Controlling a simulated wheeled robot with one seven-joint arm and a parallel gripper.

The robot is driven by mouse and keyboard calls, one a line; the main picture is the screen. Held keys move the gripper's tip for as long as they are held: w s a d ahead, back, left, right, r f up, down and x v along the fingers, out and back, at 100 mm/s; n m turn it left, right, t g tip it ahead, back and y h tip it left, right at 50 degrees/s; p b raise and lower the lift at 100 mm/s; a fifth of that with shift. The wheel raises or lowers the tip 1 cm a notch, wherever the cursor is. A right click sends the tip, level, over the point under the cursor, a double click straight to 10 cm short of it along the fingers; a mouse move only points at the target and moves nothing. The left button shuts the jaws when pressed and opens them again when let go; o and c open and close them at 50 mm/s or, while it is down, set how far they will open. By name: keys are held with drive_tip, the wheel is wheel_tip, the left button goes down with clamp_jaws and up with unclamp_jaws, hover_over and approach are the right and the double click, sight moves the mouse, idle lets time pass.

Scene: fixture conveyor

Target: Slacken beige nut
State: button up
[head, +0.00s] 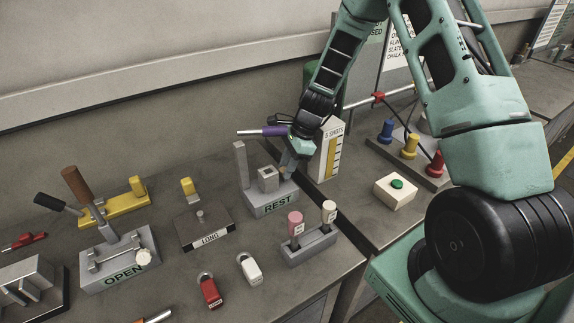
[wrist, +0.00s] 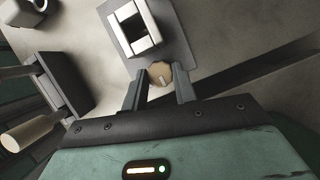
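The beige nut (wrist: 160,74) is a small tan piece with a pale mark on its face. In the head view my gripper (head: 288,170) points down at the right end of the grey fixture marked REST (head: 272,203), and mostly hides the nut there.
The REST fixture carries a grey hollow block (head: 268,180) and a tall post (head: 241,165). A rack with pink (head: 295,222) and cream (head: 329,210) handles stands close in front. A sign board (head: 331,150) stands behind. A white box with a green button (head: 396,187) is to the right.

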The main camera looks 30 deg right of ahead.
drive_tip(key=shift+w+r+n+p, duration=0.15)
drive_tip(key=shift+n+p, duration=0.15)
drive_tip(key=shift+n, duration=0.3)
drive_tip(key=shift+n+g, duration=0.6)
drive_tip(key=shift+n, duration=0.3)
drive_tip(key=o, duration=1)
